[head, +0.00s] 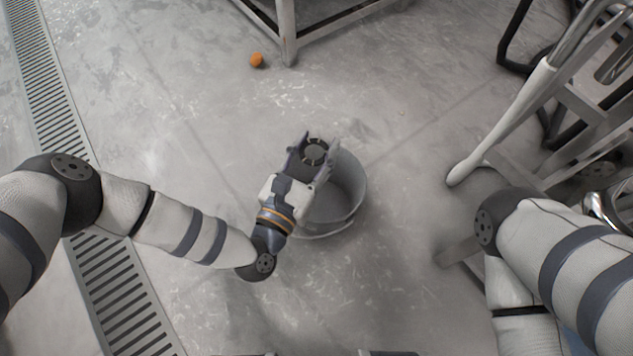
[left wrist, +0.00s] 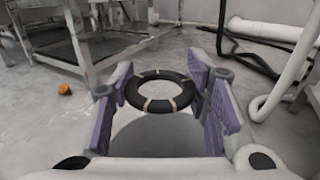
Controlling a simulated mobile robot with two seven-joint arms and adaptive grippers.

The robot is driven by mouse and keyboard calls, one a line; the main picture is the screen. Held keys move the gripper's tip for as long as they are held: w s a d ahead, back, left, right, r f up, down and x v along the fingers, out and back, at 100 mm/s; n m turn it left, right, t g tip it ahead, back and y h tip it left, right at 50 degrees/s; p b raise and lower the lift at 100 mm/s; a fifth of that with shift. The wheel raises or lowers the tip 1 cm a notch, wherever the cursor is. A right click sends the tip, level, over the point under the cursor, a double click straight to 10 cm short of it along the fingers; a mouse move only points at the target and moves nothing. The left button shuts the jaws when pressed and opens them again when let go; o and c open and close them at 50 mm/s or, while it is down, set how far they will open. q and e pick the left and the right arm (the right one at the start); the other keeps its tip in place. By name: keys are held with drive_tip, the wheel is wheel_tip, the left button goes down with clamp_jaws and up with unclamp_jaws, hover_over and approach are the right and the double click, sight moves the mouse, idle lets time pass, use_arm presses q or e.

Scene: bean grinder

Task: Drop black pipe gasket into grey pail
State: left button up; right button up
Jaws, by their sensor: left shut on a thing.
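The black pipe gasket (left wrist: 181,91) is a dark ring with several light marks, held between the purple-padded fingers of my left gripper (left wrist: 165,95). In the head view the gasket (head: 314,152) shows at the fingertips of my left gripper (head: 316,150). The grey pail (head: 350,190) stands upright on the floor, and the gripper with the gasket is over its upper left part in the head view. The gripper hides the pail's left side. My right arm comes in at the right, but its gripper is not in view.
An orange ball-like object (head: 257,60) lies on the floor near a metal table leg (head: 287,40). Metal frames and a white pole (head: 500,130) stand at the right. A floor drain grate (head: 45,80) runs down the left. The floor around the pail is mostly clear.

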use_arm(q)
wheel_tip(320, 180, down, 6)
drive_tip(key=b, duration=0.4)
drive_tip(key=shift+s+r, duration=0.1)
drive_tip(key=shift+r, duration=0.05)
drive_tip(key=o, duration=0.9)
drive_tip(key=v, duration=1.2)
